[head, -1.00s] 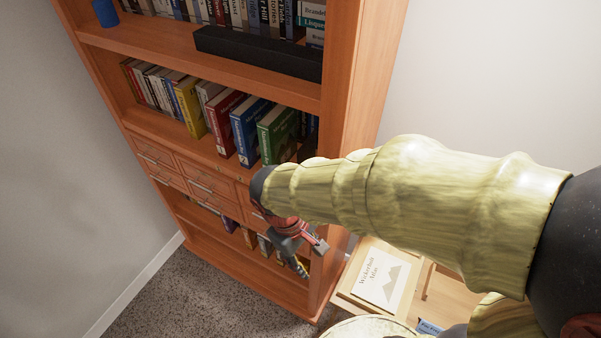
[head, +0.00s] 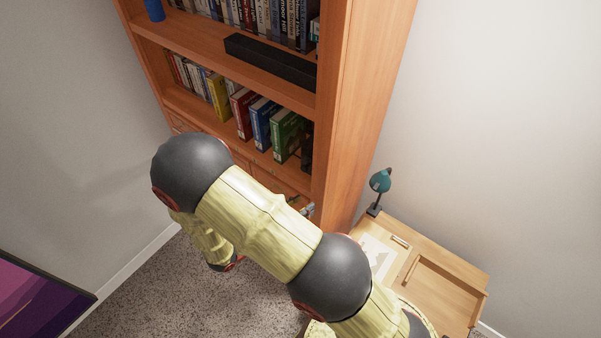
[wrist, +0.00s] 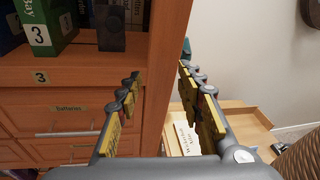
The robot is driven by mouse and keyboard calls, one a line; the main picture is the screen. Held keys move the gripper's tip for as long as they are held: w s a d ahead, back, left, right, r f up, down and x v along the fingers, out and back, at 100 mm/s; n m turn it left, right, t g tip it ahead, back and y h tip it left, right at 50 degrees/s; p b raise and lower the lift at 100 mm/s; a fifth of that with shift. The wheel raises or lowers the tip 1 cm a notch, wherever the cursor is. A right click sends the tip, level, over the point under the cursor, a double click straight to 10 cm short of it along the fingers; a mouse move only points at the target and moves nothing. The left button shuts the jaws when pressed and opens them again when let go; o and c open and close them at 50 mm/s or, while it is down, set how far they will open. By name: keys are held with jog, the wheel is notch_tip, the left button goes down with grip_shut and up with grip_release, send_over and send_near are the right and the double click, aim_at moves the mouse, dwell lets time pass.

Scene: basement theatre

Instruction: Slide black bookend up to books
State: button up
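The black bookend (head: 307,147) stands upright at the right end of the middle shelf, near the side panel. It shows at the top of the wrist view (wrist: 111,27), close to the right of a green book (wrist: 46,26) marked 3. In the head view the green book (head: 287,135), a blue book (head: 263,122) and a red book (head: 242,113) stand in the row to its left. My gripper (wrist: 160,72) is open and empty, in front of the bookcase's right edge and below the bookend. In the head view my arm hides most of it.
The shelf board (wrist: 75,68) lies above labelled drawers (wrist: 68,110). The bookcase side panel (head: 352,110) is at the right. A desk (head: 445,290) with a teal lamp (head: 380,181) stands right of it. A long black box (head: 270,60) sits on the shelf above.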

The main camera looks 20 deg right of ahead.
aim_at(302, 170)
jog(key=w+a+r+n+t, duration=0.3)
jog(key=w+r+t, duration=0.1)
jog(key=w, duration=0.1)
jog(key=x, duration=0.7)
jog(key=shift+w+d+p, duration=0.2)
jog(key=shift+d+p, duration=0.15)
jog(key=shift+c, duration=1.1)
jog(key=c, duration=0.7)
grip_shut()
jog(key=shift+w+a, duration=0.1)
